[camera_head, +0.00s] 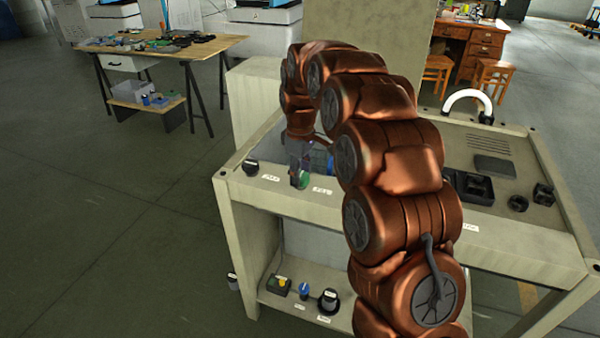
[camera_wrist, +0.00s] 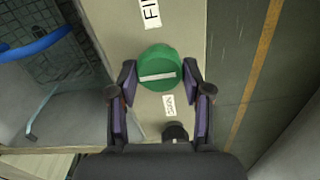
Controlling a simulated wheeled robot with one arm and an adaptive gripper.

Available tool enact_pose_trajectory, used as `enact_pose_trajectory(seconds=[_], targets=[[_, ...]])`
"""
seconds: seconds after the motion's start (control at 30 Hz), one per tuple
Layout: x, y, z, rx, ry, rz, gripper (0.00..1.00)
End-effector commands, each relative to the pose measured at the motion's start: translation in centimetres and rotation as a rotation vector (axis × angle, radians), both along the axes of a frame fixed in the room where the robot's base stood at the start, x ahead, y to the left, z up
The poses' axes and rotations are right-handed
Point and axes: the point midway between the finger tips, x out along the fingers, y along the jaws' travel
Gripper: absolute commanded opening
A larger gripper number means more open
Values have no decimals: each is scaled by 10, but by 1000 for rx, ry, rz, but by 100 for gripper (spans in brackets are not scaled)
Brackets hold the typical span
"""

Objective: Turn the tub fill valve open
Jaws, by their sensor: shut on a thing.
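The tub fill valve is a round green knob (camera_wrist: 160,60) with a white bar across its face, on the front rim of a beige bench. The bar lies nearly level in the wrist view. A partly cut-off label starting "FI" (camera_wrist: 151,12) is above the knob there. My gripper (camera_wrist: 159,78) is shut on the knob, one dark finger on each side. In the head view the green knob (camera_head: 303,180) shows below my gripper (camera_head: 300,162), which is small and partly hidden by the knob and arm.
A black knob (camera_wrist: 175,132) with a small label (camera_wrist: 168,105) is close by on the same rim; it also shows in the head view (camera_head: 251,167). A clear-walled tub and a blue curved tube (camera_wrist: 38,45) lie left in the wrist view. Floor beyond the rim is open.

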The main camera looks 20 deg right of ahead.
Motion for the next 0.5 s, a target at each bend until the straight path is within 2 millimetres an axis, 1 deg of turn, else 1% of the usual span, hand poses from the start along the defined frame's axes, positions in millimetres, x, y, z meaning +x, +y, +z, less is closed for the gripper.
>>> enact_pose_trajectory(seconds=[0.17, 0.2, 0.4, 0.5], targets=[[1, 0, 1, 0, -3, 1, 14], [1, 0, 1, -1, -2, 1, 53], [0, 0, 0, 0, -1, 0, 74], [0, 0, 0, 0, -1, 0, 74]])
